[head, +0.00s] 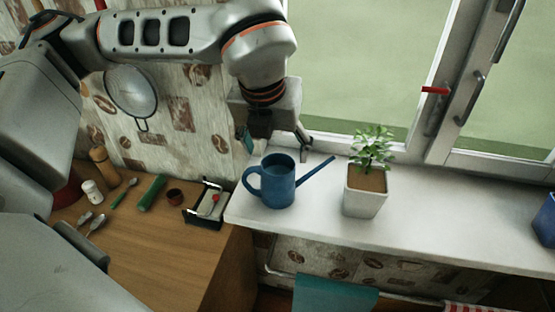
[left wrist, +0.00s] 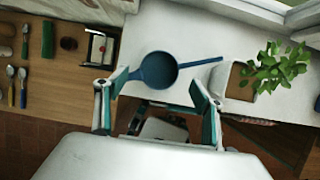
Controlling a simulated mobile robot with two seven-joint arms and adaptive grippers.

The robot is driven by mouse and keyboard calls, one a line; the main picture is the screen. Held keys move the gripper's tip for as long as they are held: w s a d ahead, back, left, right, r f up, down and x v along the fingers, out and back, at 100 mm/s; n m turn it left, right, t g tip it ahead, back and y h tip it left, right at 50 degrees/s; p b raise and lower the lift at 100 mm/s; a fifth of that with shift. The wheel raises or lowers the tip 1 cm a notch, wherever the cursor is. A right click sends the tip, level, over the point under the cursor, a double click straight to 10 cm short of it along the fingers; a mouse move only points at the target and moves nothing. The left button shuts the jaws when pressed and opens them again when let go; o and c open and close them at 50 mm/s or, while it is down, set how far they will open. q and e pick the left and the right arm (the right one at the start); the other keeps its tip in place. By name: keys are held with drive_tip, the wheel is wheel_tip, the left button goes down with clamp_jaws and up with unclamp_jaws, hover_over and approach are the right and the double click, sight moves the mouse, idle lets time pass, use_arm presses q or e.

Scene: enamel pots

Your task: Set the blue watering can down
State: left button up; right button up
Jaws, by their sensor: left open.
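The blue watering can (head: 278,183) stands upright on the white window sill (head: 430,224), near its left end. Its handle is on the left and its spout points up to the right. In the left wrist view the can (left wrist: 157,70) is seen from above, with its round dark opening facing up. My left gripper (head: 274,148) is open just above and behind the can, with its fingers apart. In the left wrist view the gripper's (left wrist: 148,90) teal-padded fingers spread to either side below the can, and nothing is held between them. My right gripper is not in view.
A potted plant (head: 365,190) stands on the sill right of the spout. A blue container (head: 545,220) is at the far right. The wooden counter (head: 185,255) at left holds spoons, a green item (head: 152,193) and a small rack (head: 207,203). The sill right of the plant is clear.

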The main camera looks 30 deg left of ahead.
use_arm(q)
drive_tip(key=v, duration=0.5)
drive_tip(key=shift+r, duration=0.1)
idle(0.4)
